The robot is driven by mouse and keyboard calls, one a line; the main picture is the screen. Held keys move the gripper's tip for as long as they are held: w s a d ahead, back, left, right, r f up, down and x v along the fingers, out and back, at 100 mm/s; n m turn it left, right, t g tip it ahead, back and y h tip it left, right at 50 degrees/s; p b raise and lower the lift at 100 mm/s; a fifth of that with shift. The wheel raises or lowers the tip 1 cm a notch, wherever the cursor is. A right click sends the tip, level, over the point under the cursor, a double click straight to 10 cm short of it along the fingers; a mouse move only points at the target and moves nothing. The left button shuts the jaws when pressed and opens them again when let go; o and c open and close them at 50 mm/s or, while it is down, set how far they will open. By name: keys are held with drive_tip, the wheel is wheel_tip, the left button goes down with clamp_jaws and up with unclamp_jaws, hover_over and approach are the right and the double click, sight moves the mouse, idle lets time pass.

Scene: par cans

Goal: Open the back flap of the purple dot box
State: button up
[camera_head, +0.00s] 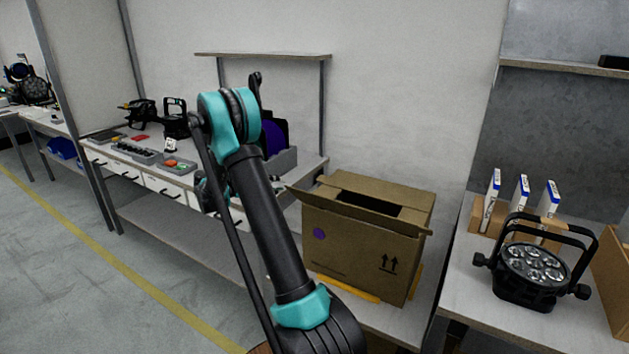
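The brown cardboard box (350,255) with a purple dot (319,233) on its front face stands upright on the bench, right of my arm. Its back flap (385,187) looks folded inward, lying roughly flat over the rear of the top. A dark gap (368,204) shows in front of that flap. At the left, a flap sticks outward, and cardboard edges show at the right end of the opening. My arm rises left of the box and bends at a teal joint.
A black stage light (533,262) stands on the right table, with blue-and-white boxes (521,196) behind it. The left workbench (135,160) holds trays and black fixtures. A yellow strip lies under the box's front. A shelf (265,55) hangs behind; space above the box looks clear.

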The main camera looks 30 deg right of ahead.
drive_tip(key=s+d+f+m+g+h, duration=0.1)
drive_tip(key=d, duration=1.4)
drive_tip(key=shift+s+d+g+h, duration=0.2)
drive_tip(key=shift+d+g+h, duration=0.1)
drive_tip(key=shift+h, duration=0.1)
clamp_jaws()
